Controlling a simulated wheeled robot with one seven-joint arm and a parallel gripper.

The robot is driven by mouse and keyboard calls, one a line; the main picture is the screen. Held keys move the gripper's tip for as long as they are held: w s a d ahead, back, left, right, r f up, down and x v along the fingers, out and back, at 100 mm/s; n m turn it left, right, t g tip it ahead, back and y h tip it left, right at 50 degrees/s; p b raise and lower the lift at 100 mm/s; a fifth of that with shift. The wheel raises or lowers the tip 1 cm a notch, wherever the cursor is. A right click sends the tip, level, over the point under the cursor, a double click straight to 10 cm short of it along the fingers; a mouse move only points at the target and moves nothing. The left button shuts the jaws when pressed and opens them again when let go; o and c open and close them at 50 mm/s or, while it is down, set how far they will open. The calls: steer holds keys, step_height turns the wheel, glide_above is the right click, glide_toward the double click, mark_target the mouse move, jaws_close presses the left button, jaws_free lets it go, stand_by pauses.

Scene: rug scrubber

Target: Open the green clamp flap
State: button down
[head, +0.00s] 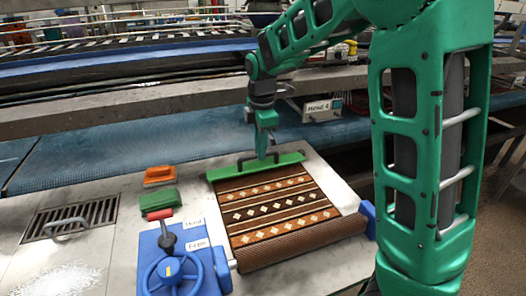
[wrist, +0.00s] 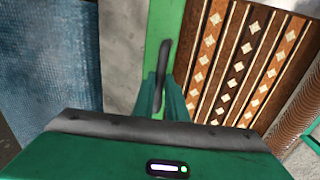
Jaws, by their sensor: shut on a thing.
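The green clamp flap (head: 228,171) lies flat across the far end of a brown patterned rug (head: 270,213). A dark bar handle stands up from the flap. My gripper (head: 267,157) reaches down to the flap from above and is shut on the handle, near its middle. In the wrist view, the dark handle (wrist: 163,62) runs between the two green fingers (wrist: 161,98), and the flap (wrist: 155,40) lies beneath. The fingertips are partly hidden behind the gripper body in that view.
A blue unit with a handwheel (head: 172,272) and a red-gripped lever stands left of the rug. Orange and green brushes (head: 160,200) lie beyond it. A drain grate (head: 72,219) is at the left. A blue conveyor belt (head: 110,155) runs behind the bench.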

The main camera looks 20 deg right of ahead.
mark_target(257, 161)
steer(key=shift+w+r+g, duration=0.3)
steer(key=shift+w+g, duration=0.5)
steer(key=shift+g, duration=0.15)
steer(key=shift+w+r+g, duration=0.25)
steer(key=shift+w+g, duration=0.55)
steer(key=shift+g, duration=0.15)
steer(key=shift+w+a+g, duration=0.1)
steer(key=shift+w+g, duration=0.1)
steer(key=shift+g, duration=0.1)
steer(key=shift+w+a+r, duration=0.1)
steer(key=shift+a, duration=0.05)
steer(key=c, duration=1.8)
jaws_free()
steer(key=shift+o, duration=0.2)
steer(key=v, duration=0.7)
steer(key=shift+w+r, duration=0.15)
